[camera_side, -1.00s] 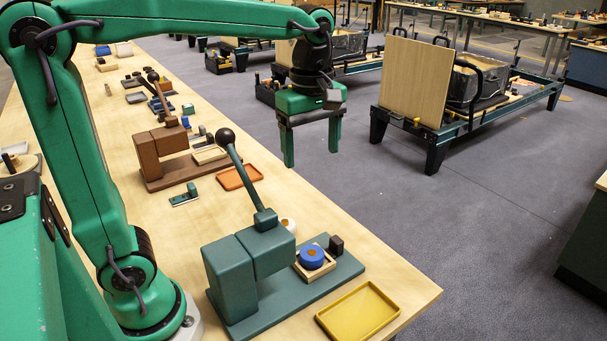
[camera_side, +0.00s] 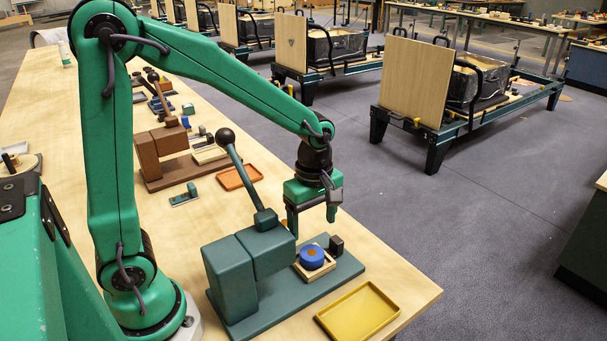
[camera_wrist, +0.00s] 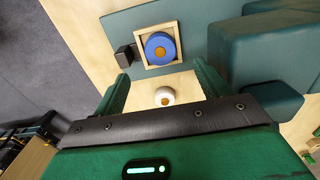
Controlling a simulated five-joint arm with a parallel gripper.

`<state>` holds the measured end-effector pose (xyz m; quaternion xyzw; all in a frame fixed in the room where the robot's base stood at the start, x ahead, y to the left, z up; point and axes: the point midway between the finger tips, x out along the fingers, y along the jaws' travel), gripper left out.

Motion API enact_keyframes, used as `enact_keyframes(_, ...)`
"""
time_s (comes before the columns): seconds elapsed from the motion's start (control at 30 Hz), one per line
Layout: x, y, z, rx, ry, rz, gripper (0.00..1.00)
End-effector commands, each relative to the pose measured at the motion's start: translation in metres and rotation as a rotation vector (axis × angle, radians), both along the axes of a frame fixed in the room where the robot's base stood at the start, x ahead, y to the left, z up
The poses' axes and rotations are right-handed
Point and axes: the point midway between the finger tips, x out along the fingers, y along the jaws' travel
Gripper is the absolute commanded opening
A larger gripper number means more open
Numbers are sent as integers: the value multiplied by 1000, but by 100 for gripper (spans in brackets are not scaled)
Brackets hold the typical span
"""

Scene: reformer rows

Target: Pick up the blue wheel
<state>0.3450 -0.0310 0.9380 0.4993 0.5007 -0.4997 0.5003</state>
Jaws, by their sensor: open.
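The blue wheel (camera_side: 312,255) has an orange-brown centre and lies in a small square wooden tray (camera_side: 316,271) on the green base plate of a lever press. It also shows in the wrist view (camera_wrist: 160,47), inside the wooden frame. My gripper (camera_side: 312,226) is open and empty, with its fingers pointing down. It is above and behind the wheel in the side view. In the wrist view the wheel lies beyond the fingertips (camera_wrist: 162,82), roughly centred between them. A white round piece with an orange centre (camera_wrist: 165,96) shows nearer, between the fingers.
The green press (camera_side: 250,259) with its upright lever stands left of the wheel. A small dark block (camera_side: 336,244) is close beside the wooden tray. An empty yellow tray (camera_side: 358,313) lies near the table's front edge. A brown press (camera_side: 164,146) and an orange tray (camera_side: 239,177) are farther back.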

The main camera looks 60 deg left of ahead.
Motion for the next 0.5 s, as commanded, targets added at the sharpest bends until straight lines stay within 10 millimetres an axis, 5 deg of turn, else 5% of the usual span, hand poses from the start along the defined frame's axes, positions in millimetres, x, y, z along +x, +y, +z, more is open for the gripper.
enact_keyframes(0.5,-1,0,-26,0,3,0,75)
